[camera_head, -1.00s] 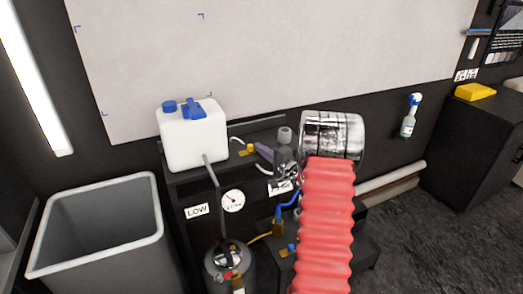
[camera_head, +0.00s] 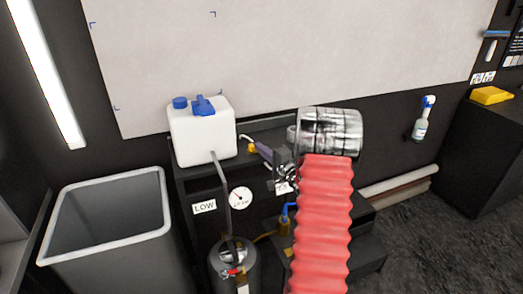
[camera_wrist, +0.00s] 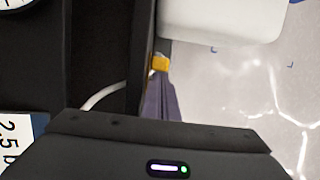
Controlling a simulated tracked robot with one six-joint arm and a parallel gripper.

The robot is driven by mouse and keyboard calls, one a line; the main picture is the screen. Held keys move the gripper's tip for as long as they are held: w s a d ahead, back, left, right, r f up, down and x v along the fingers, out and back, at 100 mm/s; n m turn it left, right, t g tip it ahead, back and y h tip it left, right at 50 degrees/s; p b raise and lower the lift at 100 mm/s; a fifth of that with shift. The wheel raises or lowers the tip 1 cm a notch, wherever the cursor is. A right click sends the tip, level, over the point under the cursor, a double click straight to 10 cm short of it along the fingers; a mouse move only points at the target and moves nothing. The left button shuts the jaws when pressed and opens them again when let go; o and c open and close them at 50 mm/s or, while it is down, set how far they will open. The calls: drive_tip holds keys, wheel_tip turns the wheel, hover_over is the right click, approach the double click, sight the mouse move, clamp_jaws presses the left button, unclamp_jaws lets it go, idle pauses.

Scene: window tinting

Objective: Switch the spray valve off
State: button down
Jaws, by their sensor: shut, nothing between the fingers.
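In the head view, a valve with a yellow body and blue top (camera_head: 284,222) sits low at the front of the dark stand. I cannot tell for sure which part is the spray valve. My gripper (camera_head: 275,183) is shut and empty, above and behind the yellow and blue valve. Its fingertips are small and hard to make out. My red-sleeved arm hides part of the stand.
A pressure gauge (camera_head: 241,198) and a LOW label (camera_head: 204,207) are on the stand's front. A dark cylinder (camera_head: 232,262) with a red part stands below them. A grey bin (camera_head: 105,225) is at left. The floor at right is clear.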

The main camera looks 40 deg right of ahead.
sight(271, 148)
drive_tip(key=shift+w+a, duration=0.1)
drive_tip(key=shift+a, duration=0.2)
drive_tip(key=shift+s+d+f, duration=0.1)
drive_tip(key=shift+s+d, duration=0.15)
drive_tip(key=shift+d, duration=0.45)
drive_tip(key=shift+s+d, duration=0.25)
drive_tip(key=shift+d, duration=0.5)
drive_tip(key=shift+s+d+f, duration=0.1)
drive_tip(key=shift+s+d, duration=0.15)
drive_tip(key=shift+d, duration=0.45)
drive_tip(key=s+a, duration=0.1)
drive_tip(key=s, duration=0.9)
drive_tip(key=shift+r, duration=0.15)
